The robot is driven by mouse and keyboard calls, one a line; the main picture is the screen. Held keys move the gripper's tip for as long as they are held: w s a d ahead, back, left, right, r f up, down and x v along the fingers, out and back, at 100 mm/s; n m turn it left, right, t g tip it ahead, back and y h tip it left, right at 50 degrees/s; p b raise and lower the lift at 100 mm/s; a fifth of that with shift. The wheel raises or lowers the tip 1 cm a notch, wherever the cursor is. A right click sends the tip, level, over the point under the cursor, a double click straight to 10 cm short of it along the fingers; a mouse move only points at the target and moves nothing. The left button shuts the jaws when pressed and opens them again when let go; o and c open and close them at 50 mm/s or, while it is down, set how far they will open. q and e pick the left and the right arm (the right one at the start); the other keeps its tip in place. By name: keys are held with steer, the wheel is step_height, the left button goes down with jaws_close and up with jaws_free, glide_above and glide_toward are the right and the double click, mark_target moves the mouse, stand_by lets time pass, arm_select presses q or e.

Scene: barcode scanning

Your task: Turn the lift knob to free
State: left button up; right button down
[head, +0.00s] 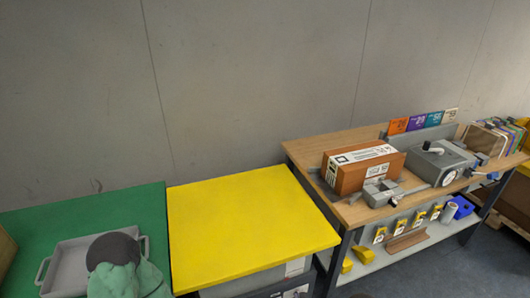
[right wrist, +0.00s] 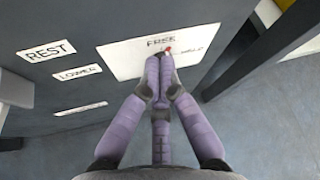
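In the right wrist view, a white plate (right wrist: 120,60) on a dark panel reads FREE at the top, with a second word, probably HOLD, to the right. The lift knob is mostly hidden behind my fingertips. A small red mark (right wrist: 168,50) shows just past them, below and slightly right of FREE. My right gripper (right wrist: 160,68) has its purple fingers closed together at the plate, seemingly around the knob. The knob's exact angle cannot be told. I cannot make out either gripper in the head view.
A yellow tabletop (head: 250,225) stands between a green table (head: 100,205) with a grey tray (head: 70,262) and a wooden bench (head: 310,150). The bench holds a brown box (head: 352,172) and a grey device (head: 432,165). The panel has REST (right wrist: 46,50) and LOWER (right wrist: 78,72) labels.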

steer(key=shift+d+f, duration=0.15)
steer(key=shift+f, duration=0.4)
stand_by(0.8)
steer(key=shift+s+a+f, duration=0.1)
steer(key=shift+a+f, duration=0.1)
steer(key=shift+a, duration=0.2)
stand_by(0.4)
steer(key=shift+a+r, duration=0.1)
steer(key=shift+r, duration=0.05)
stand_by(0.4)
steer(key=shift+a+r, duration=0.15)
steer(key=s+d+p, duration=0.1)
steer(key=s+d, duration=0.1)
steer(key=s, duration=0.3)
steer(key=shift+s, duration=0.4)
